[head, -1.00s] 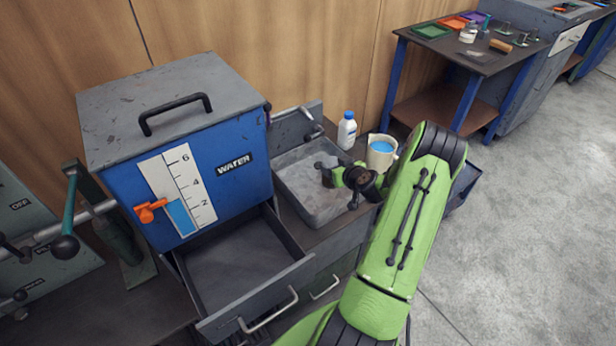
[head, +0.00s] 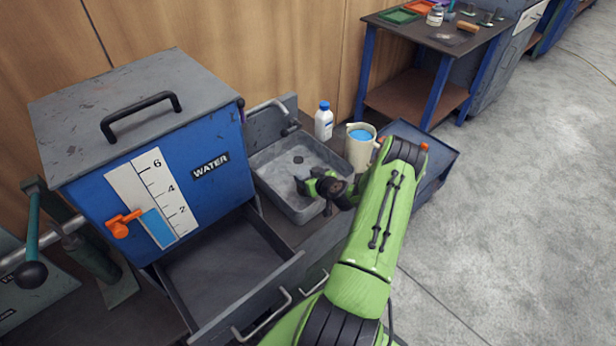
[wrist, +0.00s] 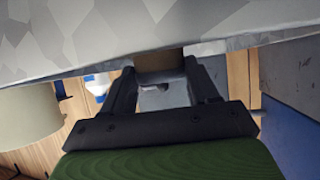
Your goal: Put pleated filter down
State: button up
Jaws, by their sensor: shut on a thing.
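My gripper (head: 304,186) is over the grey sink basin (head: 268,182), near its right front side. In the wrist view its two dark fingers (wrist: 161,68) are shut on a small tan-brown piece, which I take as the pleated filter (wrist: 160,61). Only a narrow part of it shows, and its pleats cannot be made out. In the head view the filter is hidden by my gripper and arm. A mottled grey surface fills the top of the wrist view, close to the filter; I cannot tell if they touch.
The blue water tank (head: 165,150) stands left of the basin, with an open, empty drawer (head: 225,265) below it. A white bottle (head: 323,123) and a cream jug of blue liquid (head: 358,150) stand behind and right of the basin. A side table (head: 440,42) is at the back.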

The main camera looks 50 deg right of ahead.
jog(key=o, duration=1.1)
jog(key=p+v, duration=0.1)
jog(key=v, duration=1.1)
jog(key=shift+d, duration=0.1)
